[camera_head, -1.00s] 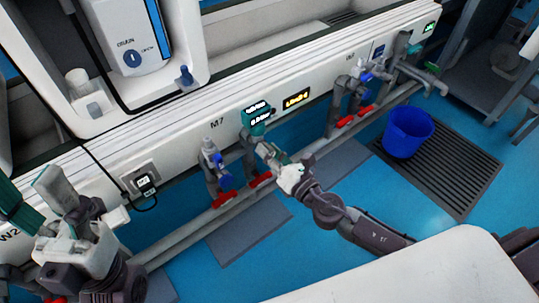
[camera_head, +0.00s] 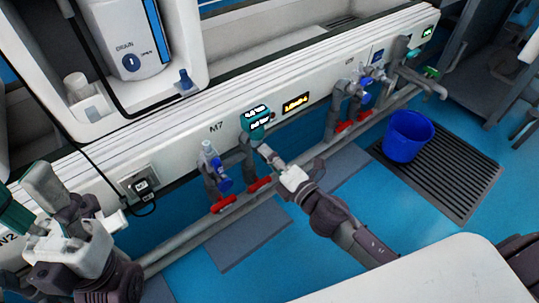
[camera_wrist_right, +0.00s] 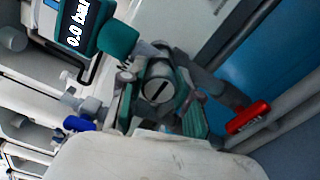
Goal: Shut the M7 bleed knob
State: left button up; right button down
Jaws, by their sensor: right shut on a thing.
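The M7 station has a teal gauge (camera_head: 255,122) on the white panel, below and right of the M7 label. In the wrist view the gauge (camera_wrist_right: 80,25) reads 0.0 bar. A round grey knob with a dark slot (camera_wrist_right: 160,90) sits just below the gauge, between the teal finger pads of my right gripper (camera_wrist_right: 160,100). My right gripper (camera_head: 268,155) is shut on this knob; the fingertips are small and partly hidden in the head view. My left gripper (camera_head: 62,200) is at the lower left, away from M7; its finger gap is unclear.
A blue-handled valve (camera_head: 213,165) stands left of the gauge. Red handles (camera_head: 223,204) sit on the pipes below, and another red handle (camera_wrist_right: 248,117) shows near my right gripper. A blue bucket (camera_head: 407,137) stands on a floor grate (camera_head: 450,175) to the right.

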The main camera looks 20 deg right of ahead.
dwell(0.4)
jog(key=shift+f, duration=0.1)
jog(key=c, duration=0.8)
grip_release()
jog(key=v, duration=1.2)
